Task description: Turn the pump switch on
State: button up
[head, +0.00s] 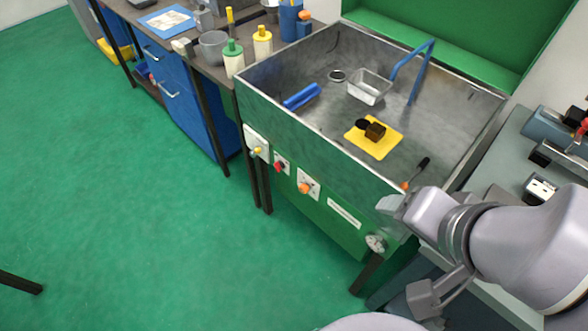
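The green front of a metal sink unit (320,215) carries several controls in the head view. From left to right they are a pale plate with a yellow-tipped lever (257,151), a small plate with a red knob (280,166), and a white plate with an orange knob (305,187). Their markings are too small to read, so I cannot tell which one is the pump switch or how it is set. My gripper (391,203) is at the sink's front right corner, right of these controls and apart from them. Its fingers are not clear.
A white label (344,213) and a round gauge (376,243) are farther right on the front. The basin holds a yellow mat (387,144) with a dark block, a metal basket (369,86) and a blue tool (301,96). The green floor (130,190) in front is clear.

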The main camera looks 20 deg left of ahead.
aim_at(278, 165)
jog(key=i+j+u, duration=0.15)
jog(key=i+j, duration=0.15)
jog(key=j, duration=0.15)
jog(key=i+j+u, duration=0.1)
jog(key=i+j, duration=0.2)
jog(key=j, duration=0.1)
